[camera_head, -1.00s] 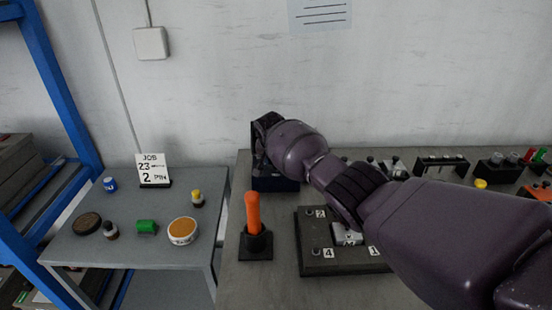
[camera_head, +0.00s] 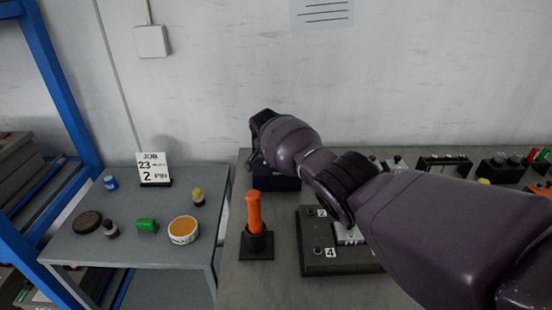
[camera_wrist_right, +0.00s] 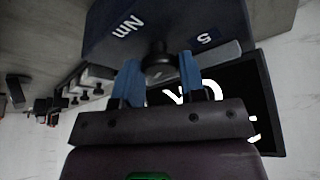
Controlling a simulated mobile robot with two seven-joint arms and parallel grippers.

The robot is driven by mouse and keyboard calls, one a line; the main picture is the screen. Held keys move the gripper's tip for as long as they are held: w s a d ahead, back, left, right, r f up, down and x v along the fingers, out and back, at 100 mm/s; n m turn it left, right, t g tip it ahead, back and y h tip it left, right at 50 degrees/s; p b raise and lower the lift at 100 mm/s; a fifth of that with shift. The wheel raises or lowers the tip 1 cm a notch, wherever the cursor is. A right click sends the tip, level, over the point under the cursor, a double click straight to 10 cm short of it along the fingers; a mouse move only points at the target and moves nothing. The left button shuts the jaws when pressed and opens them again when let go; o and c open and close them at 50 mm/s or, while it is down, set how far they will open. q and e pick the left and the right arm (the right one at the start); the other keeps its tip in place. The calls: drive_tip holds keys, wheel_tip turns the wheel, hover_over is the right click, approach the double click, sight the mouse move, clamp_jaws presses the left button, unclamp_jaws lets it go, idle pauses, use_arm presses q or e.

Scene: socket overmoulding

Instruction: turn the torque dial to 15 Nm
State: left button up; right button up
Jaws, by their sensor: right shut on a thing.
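The torque device is a dark blue box (camera_head: 284,183) at the back left of the bench in the head view, mostly hidden by my right wrist. In the right wrist view its face (camera_wrist_right: 175,20) carries the white marks "Nm" and "5". The black dial knob (camera_wrist_right: 158,58) sits between the blue fingers of my right gripper (camera_wrist_right: 160,72), which is shut on it. Other scale numbers and the dial's pointer cannot be made out. In the head view the right gripper's fingertips are hidden behind the wrist. My left gripper is not in view.
A black panel with white characters (camera_wrist_right: 262,90) lies close beside the gripper. An orange handle (camera_head: 254,212) stands in a black holder in front of the box. A dark numbered fixture (camera_head: 318,262) lies under my right arm. A side table (camera_head: 75,250) holds small containers and a job card.

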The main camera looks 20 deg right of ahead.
drive_tip(key=o, duration=0.9)
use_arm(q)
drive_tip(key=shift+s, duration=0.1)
use_arm(e)
drive_tip(key=shift+a+r, duration=0.1)
drive_tip(key=shift+r, duration=0.25)
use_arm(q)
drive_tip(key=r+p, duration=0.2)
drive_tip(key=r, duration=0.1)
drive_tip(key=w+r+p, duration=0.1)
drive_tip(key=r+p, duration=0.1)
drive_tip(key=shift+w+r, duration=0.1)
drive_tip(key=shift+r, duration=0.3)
use_arm(e)
drive_tip(key=v, duration=1)
drive_tip(key=shift+s, duration=0.1)
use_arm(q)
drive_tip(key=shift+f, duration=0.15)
